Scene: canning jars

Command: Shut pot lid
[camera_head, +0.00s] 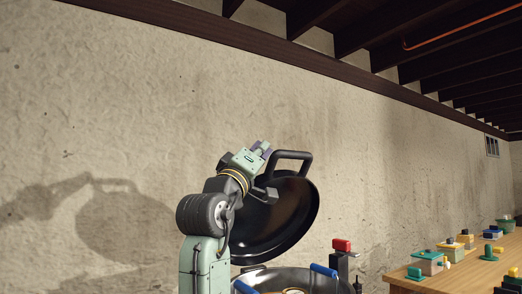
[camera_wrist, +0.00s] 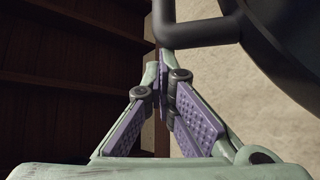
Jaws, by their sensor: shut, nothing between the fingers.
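The black pot lid (camera_head: 277,222) stands open, tilted steeply up above the pot. Its black loop handle (camera_head: 294,155) sticks out from its upper edge. The silver pot (camera_head: 285,277) with blue side grips is at the bottom of the head view, partly hidden by my arm. My gripper (camera_head: 264,148) is up beside the lid, left of the handle. In the wrist view my gripper (camera_wrist: 169,80) has its purple pads together with nothing between them. The handle (camera_wrist: 205,32) and the dark lid (camera_wrist: 285,45) are just beyond the fingertips; whether they touch is unclear.
A wooden table (camera_head: 465,272) with several coloured block-like items is at the right. A red-topped item (camera_head: 341,245) stands right of the pot. A plain wall (camera_head: 110,110) is behind, with dark ceiling beams above. The space left of my arm looks clear.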

